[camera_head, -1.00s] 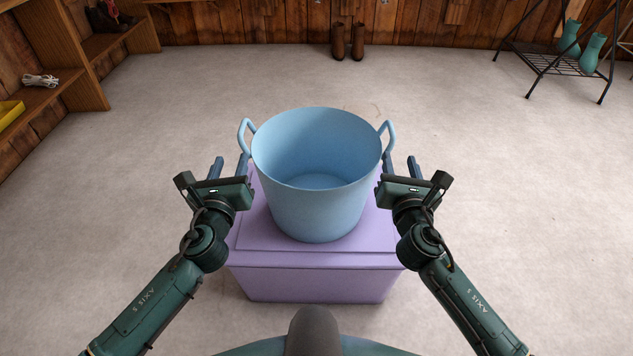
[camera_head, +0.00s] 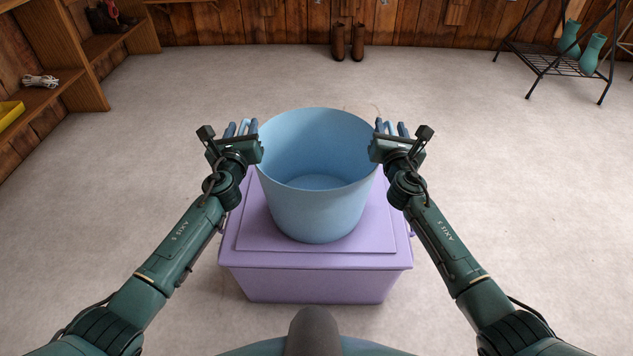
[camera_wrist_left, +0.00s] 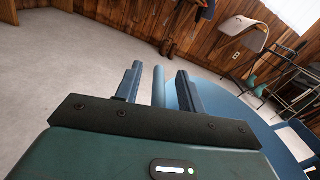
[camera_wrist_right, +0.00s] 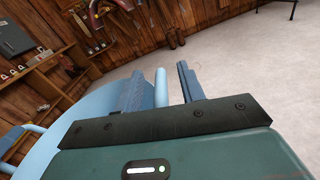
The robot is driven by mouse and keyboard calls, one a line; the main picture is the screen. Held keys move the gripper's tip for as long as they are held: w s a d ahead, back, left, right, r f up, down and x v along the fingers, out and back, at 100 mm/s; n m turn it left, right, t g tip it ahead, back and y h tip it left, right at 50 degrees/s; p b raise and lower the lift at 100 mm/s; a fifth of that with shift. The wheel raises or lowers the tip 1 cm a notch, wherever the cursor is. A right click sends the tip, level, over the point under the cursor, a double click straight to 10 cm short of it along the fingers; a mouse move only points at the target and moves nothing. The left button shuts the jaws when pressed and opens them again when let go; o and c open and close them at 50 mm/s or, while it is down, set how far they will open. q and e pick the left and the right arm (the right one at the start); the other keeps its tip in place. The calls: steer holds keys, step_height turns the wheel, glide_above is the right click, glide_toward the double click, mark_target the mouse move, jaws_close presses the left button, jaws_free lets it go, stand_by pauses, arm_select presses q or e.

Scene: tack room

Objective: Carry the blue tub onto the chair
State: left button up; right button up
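The blue tub (camera_head: 318,205) stands upright on a closed lilac box (camera_head: 315,284) in front of me. My left gripper (camera_head: 240,128) is at the tub's left handle. In the left wrist view this handle (camera_wrist_left: 158,88) stands between the two fingers, with gaps on both sides. My right gripper (camera_head: 392,129) is at the right handle. In the right wrist view that handle (camera_wrist_right: 161,88) stands between the open fingers, with gaps beside it. The tub looks empty. I cannot make out the chair for certain in any view.
Brown boots (camera_head: 348,42) stand by the back wall. A black metal rack (camera_head: 548,60) with green boots is at the far right. Wooden shelves (camera_head: 70,90) are at the left. The floor (camera_head: 520,180) around the box is clear.

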arm_select(q)
jaws_close()
arm_select(e)
jaws_close()
stand_by(0.4)
